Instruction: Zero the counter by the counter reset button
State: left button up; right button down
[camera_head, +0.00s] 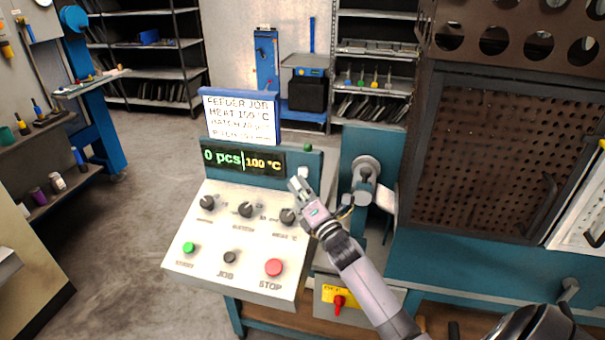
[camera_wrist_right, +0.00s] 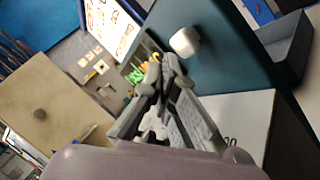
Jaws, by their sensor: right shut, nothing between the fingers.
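The control panel (camera_head: 240,270) has a dark display (camera_head: 225,158) reading "0 pcs" in green and "100 °C" in yellow. A pale button (camera_head: 304,172) sits on the blue-green housing just right of the display; it shows as a white rounded cap in the right wrist view (camera_wrist_right: 185,41). My right gripper (camera_head: 297,184) is shut and empty, with its tips just in front of and below this button. In the right wrist view the fingertips (camera_wrist_right: 162,70) appear close beside the cap; I cannot tell whether they touch it. My left gripper is out of view.
Dark knobs (camera_head: 245,209), a green button (camera_head: 189,247), a JOG button (camera_head: 229,257) and a red STOP button (camera_head: 274,267) are on the panel. A job sign (camera_head: 240,116) stands above the display. A perforated guard (camera_head: 490,150) stands at right.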

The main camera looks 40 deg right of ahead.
jog(key=s+a+p, duration=0.1)
jog(key=s+a, duration=0.2)
jog(key=shift+s+a, duration=0.15)
jog(key=shift+a, duration=0.25)
jog(key=shift+f, duration=0.1)
dwell(0.8)
